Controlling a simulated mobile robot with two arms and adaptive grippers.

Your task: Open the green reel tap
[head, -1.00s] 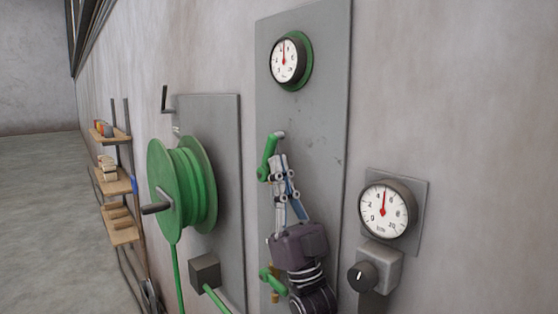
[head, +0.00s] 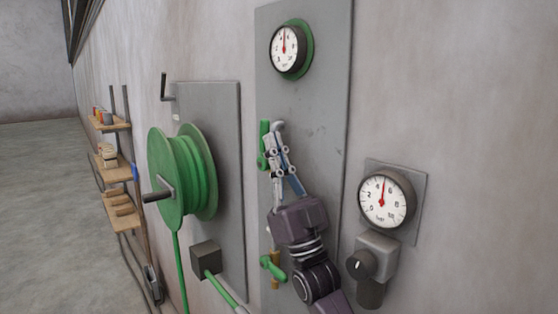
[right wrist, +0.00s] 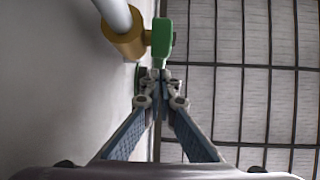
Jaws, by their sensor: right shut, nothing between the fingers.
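A green tap lever (head: 264,146) stands nearly upright on the tall grey panel (head: 310,90), below a green-rimmed gauge (head: 288,50). My right gripper (head: 273,152) is shut and empty, its fingertips close beside this lever; I cannot tell whether they touch. In the right wrist view the green lever (right wrist: 162,38) is just beyond the closed fingertips (right wrist: 160,76), beside a brass body (right wrist: 130,45) on a pale pipe (right wrist: 116,12). A second green lever (head: 272,267) with a brass part sits lower on the panel, left of my right arm. My left gripper is out of view.
A green hose reel (head: 182,175) with a crank is on the wall at left, its hose hanging down. A grey box (head: 206,258) has a green hose. A gauge (head: 386,199) with a black knob (head: 361,265) is at right. Shelves (head: 115,165) stand far left.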

